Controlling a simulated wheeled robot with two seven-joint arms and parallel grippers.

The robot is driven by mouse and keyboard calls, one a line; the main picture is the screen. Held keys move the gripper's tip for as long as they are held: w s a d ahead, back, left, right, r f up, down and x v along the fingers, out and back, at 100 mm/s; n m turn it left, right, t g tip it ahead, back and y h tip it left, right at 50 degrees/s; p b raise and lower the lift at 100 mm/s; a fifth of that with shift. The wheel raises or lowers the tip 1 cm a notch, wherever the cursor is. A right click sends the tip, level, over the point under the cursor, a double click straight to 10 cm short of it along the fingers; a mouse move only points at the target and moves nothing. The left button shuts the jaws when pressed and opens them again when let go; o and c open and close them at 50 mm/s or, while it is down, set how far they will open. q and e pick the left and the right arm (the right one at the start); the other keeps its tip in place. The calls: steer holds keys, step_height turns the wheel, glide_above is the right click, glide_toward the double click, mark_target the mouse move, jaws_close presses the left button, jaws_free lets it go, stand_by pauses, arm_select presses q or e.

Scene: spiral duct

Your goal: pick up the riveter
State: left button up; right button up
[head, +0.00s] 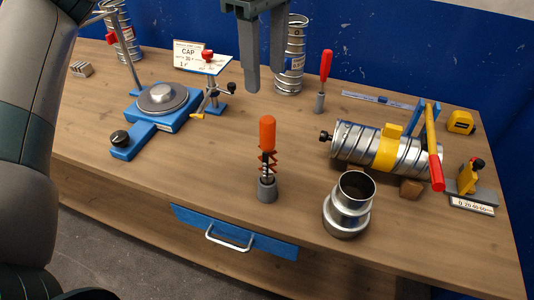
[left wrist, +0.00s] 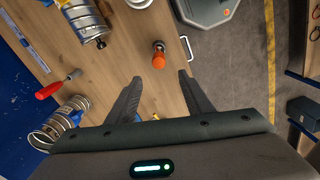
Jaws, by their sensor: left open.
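The riveter (head: 267,135) stands upright near the front middle of the bench, with an orange handle, red zigzag linkage and a grey base. In the left wrist view its orange top (left wrist: 159,60) shows between and beyond my fingertips. My left gripper (head: 265,82) is open and empty, and its fingers point down. In the head view it appears above and behind the riveter, apart from it. In the left wrist view my left gripper (left wrist: 160,78) has both fingers spread, with nothing between them. My right gripper is in neither view.
A metal duct reducer (head: 348,205) stands right of the riveter. A clamped spiral duct (head: 360,145) lies behind it. A red-handled tool (head: 325,70) and an upright duct (head: 290,60) stand at the back. A blue turntable (head: 162,105) is at left. Bench around the riveter is clear.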

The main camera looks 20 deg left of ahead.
mark_target(268, 119)
arm_select(q)
steer(key=shift+f, duration=0.75)
step_height(268, 119, down, 4)
steer(key=shift+r+p, duration=0.1)
steer(key=shift+p, duration=0.75)
steer(key=shift+f, duration=0.7)
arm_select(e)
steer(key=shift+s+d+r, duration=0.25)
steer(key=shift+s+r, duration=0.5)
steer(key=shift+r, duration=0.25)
arm_select(q)
steer(key=shift+d+f+p, duration=0.1)
steer(key=shift+f+p, duration=0.5)
steer(key=shift+p, duration=0.25)
step_height(268, 119, down, 3)
steer(key=shift+d+r+p, duration=0.1)
steer(key=shift+p, duration=0.7)
steer(key=shift+f, duration=0.6)
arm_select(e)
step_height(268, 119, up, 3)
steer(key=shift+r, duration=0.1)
